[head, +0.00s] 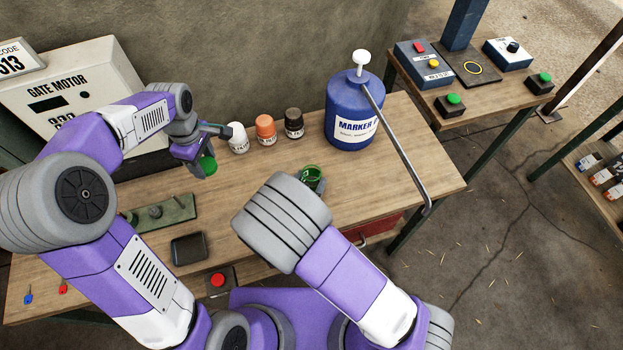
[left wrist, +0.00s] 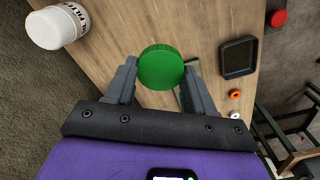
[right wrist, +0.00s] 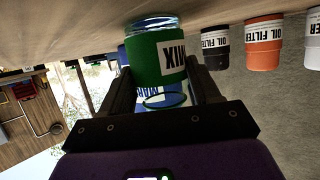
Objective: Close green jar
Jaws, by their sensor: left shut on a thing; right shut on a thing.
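The green jar (head: 312,179) stands on the wooden bench, its open top facing up in the head view. In the right wrist view the green jar (right wrist: 157,58) shows a white "MIX" label, upside down, between the fingers of my right gripper (right wrist: 162,88), which is shut on it. In the head view my right forearm hides most of that gripper. My left gripper (left wrist: 158,80) is shut on a round green lid (left wrist: 161,67). In the head view the lid (head: 208,165) is held above the bench, left of the jar and apart from it.
White, orange (head: 265,129) and black (head: 294,123) filter cans stand behind the jar. A blue marker pump drum (head: 352,100) with a long spout stands to the right. A green metal piece (head: 165,213) and a dark tray (head: 189,249) lie at the left front.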

